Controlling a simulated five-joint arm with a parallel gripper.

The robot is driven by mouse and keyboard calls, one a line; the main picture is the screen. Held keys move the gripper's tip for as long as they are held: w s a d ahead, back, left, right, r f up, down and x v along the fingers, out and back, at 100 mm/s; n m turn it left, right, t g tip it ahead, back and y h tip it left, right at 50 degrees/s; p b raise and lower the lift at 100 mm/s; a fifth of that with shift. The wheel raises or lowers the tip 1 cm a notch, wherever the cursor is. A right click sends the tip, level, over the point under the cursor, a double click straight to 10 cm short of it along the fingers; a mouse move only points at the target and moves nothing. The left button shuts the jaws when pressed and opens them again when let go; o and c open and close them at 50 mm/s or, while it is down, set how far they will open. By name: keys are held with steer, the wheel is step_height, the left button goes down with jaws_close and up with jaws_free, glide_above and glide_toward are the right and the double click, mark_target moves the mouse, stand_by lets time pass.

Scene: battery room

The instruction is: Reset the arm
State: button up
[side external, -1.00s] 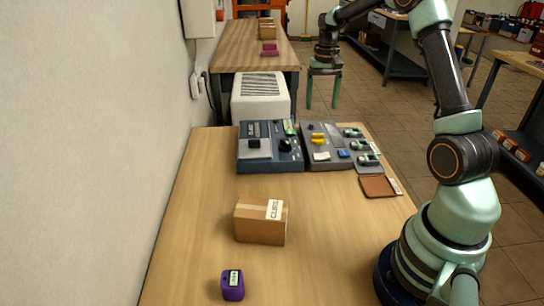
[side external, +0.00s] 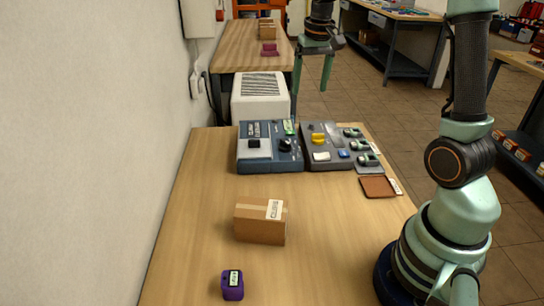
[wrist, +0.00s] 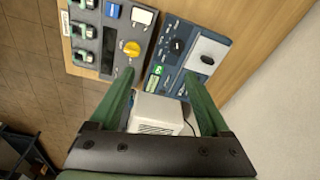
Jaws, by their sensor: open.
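My gripper (side external: 312,72) is open and empty in the side external view. It hangs in the air above and beyond the far end of the near table, with its fingers pointing down. In the wrist view the two green fingers of my gripper (wrist: 158,100) are spread apart with nothing between them. Past the fingertips the wrist view shows a blue device (wrist: 188,55) and a grey device (wrist: 110,45). In the side external view the blue device (side external: 268,160) and the grey device (side external: 327,158) stand side by side at the table's far end.
A cardboard box (side external: 260,228) and a purple block (side external: 232,286) sit on the wooden table (side external: 190,225). A brown flat pad (side external: 376,187) lies at the right edge. A white vented unit (side external: 260,97) stands behind the table. A back table (side external: 250,45) holds small boxes. The table's middle is mostly clear.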

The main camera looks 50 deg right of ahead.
steer(key=s+a+n+t, duration=0.2)
steer(key=s+a+n, duration=0.1)
steer(key=s+a, duration=0.3)
steer(key=s+a+r+n+t, duration=0.1)
steer(key=s+a+n+t, duration=0.1)
steer(key=s+a, duration=0.4)
steer(key=a+n, duration=0.1)
steer(key=a, duration=0.4)
steer(key=shift+s+r+y, duration=0.15)
steer(key=shift+r+y, duration=0.15)
stand_by(0.3)
